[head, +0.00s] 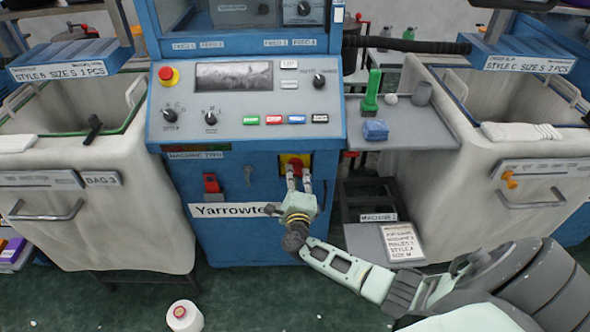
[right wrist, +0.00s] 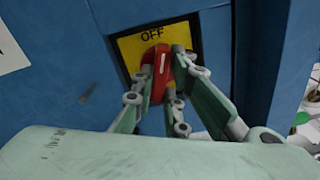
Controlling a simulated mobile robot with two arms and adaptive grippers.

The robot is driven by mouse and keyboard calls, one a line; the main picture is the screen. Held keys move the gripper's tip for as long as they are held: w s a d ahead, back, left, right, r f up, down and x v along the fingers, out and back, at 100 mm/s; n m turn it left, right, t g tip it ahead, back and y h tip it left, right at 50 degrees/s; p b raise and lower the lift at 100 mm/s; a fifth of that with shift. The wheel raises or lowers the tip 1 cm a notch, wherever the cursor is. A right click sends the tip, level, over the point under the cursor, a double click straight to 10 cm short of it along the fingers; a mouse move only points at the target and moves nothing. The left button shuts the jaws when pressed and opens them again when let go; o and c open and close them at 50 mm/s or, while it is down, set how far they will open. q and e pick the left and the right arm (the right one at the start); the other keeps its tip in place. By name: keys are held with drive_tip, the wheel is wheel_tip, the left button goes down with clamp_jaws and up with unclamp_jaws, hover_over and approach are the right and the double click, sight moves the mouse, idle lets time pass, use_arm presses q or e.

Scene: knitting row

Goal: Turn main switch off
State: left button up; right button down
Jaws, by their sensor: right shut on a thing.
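The main switch is a red rotary handle (right wrist: 161,66) on a yellow plate (right wrist: 128,46) set in the blue machine front. The word OFF stands at the plate's top. The handle stands nearly upright, its upper end and white mark towards OFF. In the head view the red handle (head: 296,162) shows small, partly behind my fingers. My right gripper (head: 298,175) is shut on the handle, with fingers on both sides of it, as the right wrist view also shows (right wrist: 163,66). The fingers hide the plate's lower part. My left gripper is not in view.
Above the switch is a sloping control panel (head: 245,100) with knobs, coloured buttons and a red emergency button (head: 168,76). A red padlock-like part (head: 211,183) hangs to the left. White bins (head: 110,225) flank the machine. A yarn cone (head: 184,316) stands on the floor.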

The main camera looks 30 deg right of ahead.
drive_tip(key=shift+r+n+p, duration=0.1)
drive_tip(key=shift+n+p, duration=1.05)
drive_tip(key=shift+n, duration=0.65)
drive_tip(key=c, duration=2)
unclamp_jaws()
